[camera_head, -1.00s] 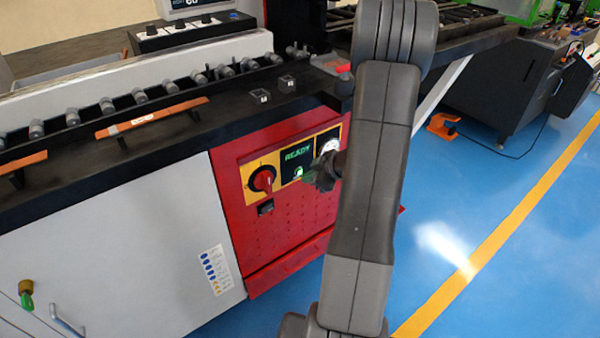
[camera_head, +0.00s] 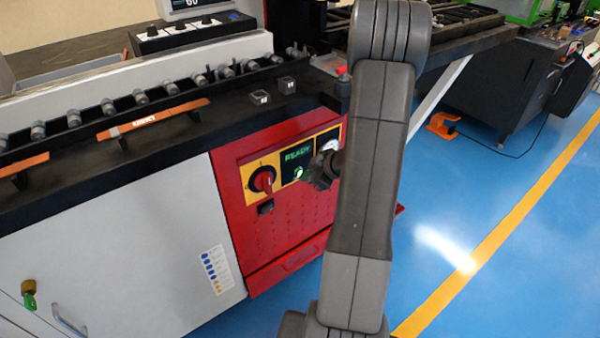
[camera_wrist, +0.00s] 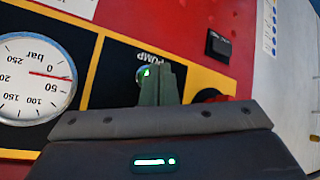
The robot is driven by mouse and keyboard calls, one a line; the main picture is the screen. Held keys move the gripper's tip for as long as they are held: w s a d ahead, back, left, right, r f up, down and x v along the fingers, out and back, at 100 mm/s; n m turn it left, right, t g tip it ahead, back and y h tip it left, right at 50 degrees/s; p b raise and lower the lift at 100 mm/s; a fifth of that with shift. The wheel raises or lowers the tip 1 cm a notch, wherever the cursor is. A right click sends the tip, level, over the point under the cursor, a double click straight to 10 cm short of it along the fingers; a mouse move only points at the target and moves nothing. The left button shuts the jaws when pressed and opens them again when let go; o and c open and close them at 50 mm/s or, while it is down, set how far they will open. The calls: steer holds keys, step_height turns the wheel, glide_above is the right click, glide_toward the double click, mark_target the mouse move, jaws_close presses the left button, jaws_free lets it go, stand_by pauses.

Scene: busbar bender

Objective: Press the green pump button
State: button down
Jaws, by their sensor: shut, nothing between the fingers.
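The green pump button (camera_head: 299,172) glows on the black part of the red machine's control panel (camera_head: 275,205), below the READY display (camera_head: 297,155). In the wrist view the button (camera_wrist: 146,73) lies under the PUMP label, partly hidden by my fingertips. My gripper (camera_wrist: 162,78) is shut and empty, its fingers pointing at the panel just beside the button. Whether the tips touch it cannot be told. In the head view my gripper (camera_head: 317,175) is right of the button, close to the panel and partly behind my arm.
A red rotary switch (camera_head: 263,180) on yellow sits left of the button. A pressure gauge (camera_wrist: 37,78) is on its other side, its needle near zero. A black switch (camera_head: 265,208) is below the rotary switch.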

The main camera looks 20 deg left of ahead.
steer(key=shift+w+a, duration=0.3)
steer(key=shift+a, duration=0.05)
stand_by(0.4)
stand_by(0.3)
steer(key=shift+s+d+p, duration=0.45)
steer(key=shift+s+d, duration=0.1)
steer(key=shift+d, duration=0.15)
steer(key=s+d, duration=0.1)
steer(key=d, duration=0.1)
steer(key=s+d+p, duration=0.1)
steer(key=s+d, duration=0.1)
stand_by(0.3)
stand_by(0.5)
